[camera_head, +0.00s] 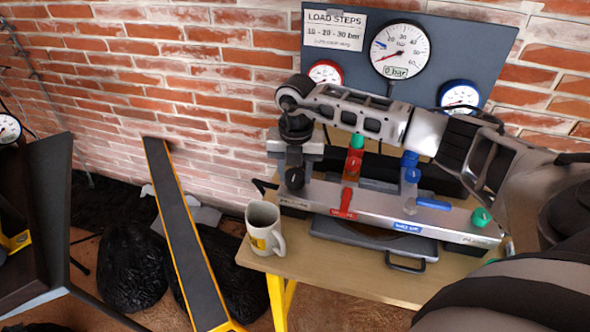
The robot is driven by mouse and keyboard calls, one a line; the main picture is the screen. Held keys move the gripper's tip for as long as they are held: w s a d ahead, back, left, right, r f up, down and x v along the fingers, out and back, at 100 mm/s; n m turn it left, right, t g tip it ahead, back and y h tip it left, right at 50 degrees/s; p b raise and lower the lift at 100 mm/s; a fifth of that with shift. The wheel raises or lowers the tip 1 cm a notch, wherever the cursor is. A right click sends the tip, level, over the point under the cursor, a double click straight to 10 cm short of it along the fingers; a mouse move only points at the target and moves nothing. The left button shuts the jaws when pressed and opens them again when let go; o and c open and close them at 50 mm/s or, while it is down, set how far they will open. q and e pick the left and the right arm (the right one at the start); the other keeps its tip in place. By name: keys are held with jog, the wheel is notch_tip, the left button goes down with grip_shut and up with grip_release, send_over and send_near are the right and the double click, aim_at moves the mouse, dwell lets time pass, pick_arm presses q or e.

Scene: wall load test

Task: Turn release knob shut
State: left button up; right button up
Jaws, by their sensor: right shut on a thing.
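A silver manifold block (375,215) lies on the wooden table. A dark round knob (294,178) sits at its left end; I take it for the release knob. My right gripper (294,160) reaches down from above, shut on this knob. The gripper and wrist hide part of the knob, so its turn angle cannot be told. The large dial gauge (399,49) on the panel has a display reading 0 bar. My left gripper is not in view.
A white mug (264,229) stands at the table's left edge, near the manifold. Red (346,203) and blue (433,204) levers and a green knob (481,217) are on the manifold. A grey panel (455,38) with gauges stands behind. Black bags (134,268) lie on the floor.

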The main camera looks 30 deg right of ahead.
aim_at(296, 174)
jog(key=shift+w+r+m, duration=0.1)
jog(key=shift+r+m, duration=0.05)
jog(key=shift+m, duration=0.25)
jog(key=o, duration=1)
jog(key=r+b, duration=0.1)
jog(key=r, duration=1.5)
jog(key=shift+s+d+b, duration=0.1)
jog(key=shift+s+b, duration=0.1)
jog(key=shift+b, duration=0.15)
jog(key=shift+f, duration=0.1)
